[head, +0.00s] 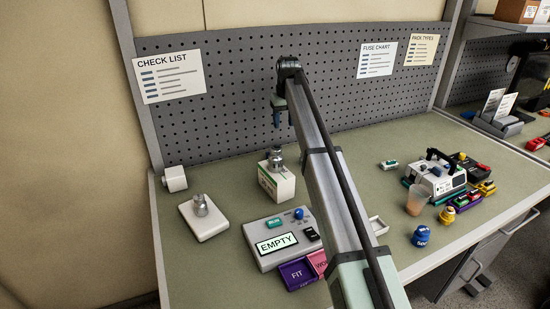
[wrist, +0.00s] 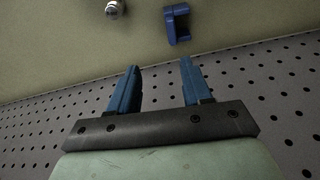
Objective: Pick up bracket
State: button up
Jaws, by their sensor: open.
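My gripper (wrist: 160,80) is open, with its two blue fingers apart and nothing between them. In the head view my gripper (head: 277,121) hangs in front of the pegboard, above the back of the bench. A small blue angular piece (wrist: 177,24), which looks like the bracket, shows at the top of the wrist view, beyond the fingertips and slightly right of their middle. It is apart from the fingers. I cannot make it out in the head view, where my arm covers part of the bench.
A metal-topped white box (head: 277,182) stands below my gripper, with a white plate with a metal knob (head: 202,210) to its left. A grey EMPTY panel (head: 281,239) lies in front. A pump device (head: 438,178), cup (head: 416,199) and coloured parts crowd the right. The pegboard (head: 235,90) stands behind.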

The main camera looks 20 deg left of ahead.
jog(key=f, duration=0.2)
jog(key=a+f, duration=0.1)
jog(key=f, duration=0.2)
jog(key=a+f, duration=0.1)
jog(key=f, duration=0.2)
jog(key=shift+f, duration=0.25)
jog(key=shift+s+a+f, duration=0.1)
jog(key=shift+a+f, duration=0.05)
jog(key=shift+f, duration=1.15)
jog(key=shift+a+f, duration=0.15)
jog(key=shift+f, duration=1.15)
jog(key=shift+c, duration=0.5)
grip_shut()
